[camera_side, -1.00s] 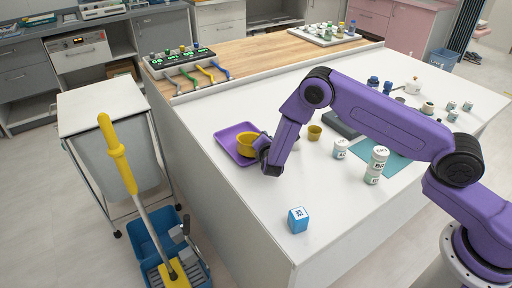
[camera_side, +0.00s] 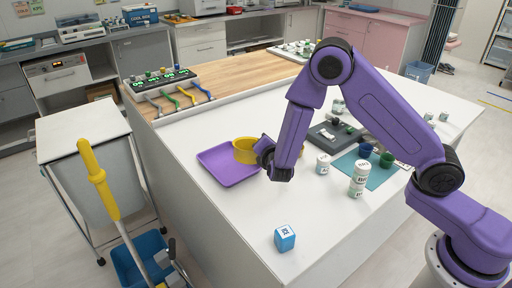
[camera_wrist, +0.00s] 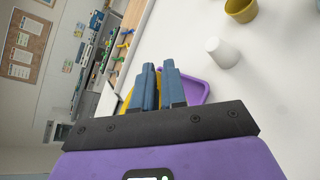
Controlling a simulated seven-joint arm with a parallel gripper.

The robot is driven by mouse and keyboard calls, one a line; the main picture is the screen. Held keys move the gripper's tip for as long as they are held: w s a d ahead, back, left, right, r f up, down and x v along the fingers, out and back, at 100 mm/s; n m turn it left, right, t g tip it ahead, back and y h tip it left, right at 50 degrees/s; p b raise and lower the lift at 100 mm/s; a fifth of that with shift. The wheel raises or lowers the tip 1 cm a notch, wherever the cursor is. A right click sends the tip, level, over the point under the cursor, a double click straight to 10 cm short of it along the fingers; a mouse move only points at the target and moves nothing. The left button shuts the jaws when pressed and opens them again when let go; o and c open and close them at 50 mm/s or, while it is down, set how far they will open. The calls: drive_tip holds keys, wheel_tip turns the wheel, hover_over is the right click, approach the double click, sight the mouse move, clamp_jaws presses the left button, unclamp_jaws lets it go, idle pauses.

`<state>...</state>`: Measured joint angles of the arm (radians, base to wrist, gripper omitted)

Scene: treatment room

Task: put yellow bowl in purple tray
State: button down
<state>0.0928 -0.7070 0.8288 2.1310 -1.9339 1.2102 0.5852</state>
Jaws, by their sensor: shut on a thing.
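The yellow bowl (camera_side: 244,151) is held at its right side by my gripper (camera_side: 264,152), which is shut on it. In the side view the bowl overlaps the far right part of the purple tray (camera_side: 222,168); I cannot tell whether it touches the tray or is above it. The rest of the tray is bare. In the wrist view my fingers (camera_wrist: 158,88) hide most of the bowl (camera_wrist: 126,102), and part of the tray (camera_wrist: 196,90) shows behind them to the right.
A blue cube (camera_side: 285,238) lies at the near table edge. White jars (camera_side: 358,180) stand right of my gripper. In the wrist view a small yellow cup (camera_wrist: 241,9) and white cylinder (camera_wrist: 222,52) stand to the right.

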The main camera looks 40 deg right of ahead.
drive_tip(key=s+d+r+m+h, duration=0.1)
drive_tip(key=s+d+r+h, duration=0.1)
drive_tip(key=s+r+h, duration=0.3)
drive_tip(key=shift+y, duration=0.6)
drive_tip(key=shift+w+a+f, duration=0.15)
drive_tip(key=shift+w+f, duration=1.95)
drive_tip(key=shift+w+a+f, duration=0.15)
drive_tip(key=shift+w+f, duration=1.95)
drive_tip(key=shift+w, duration=0.05)
drive_tip(key=shift+w+a+f, duration=0.15)
drive_tip(key=shift+w+f, duration=1.95)
drive_tip(key=shift+f, duration=0.35)
drive_tip(key=c, duration=1.2)
unclamp_jaws()
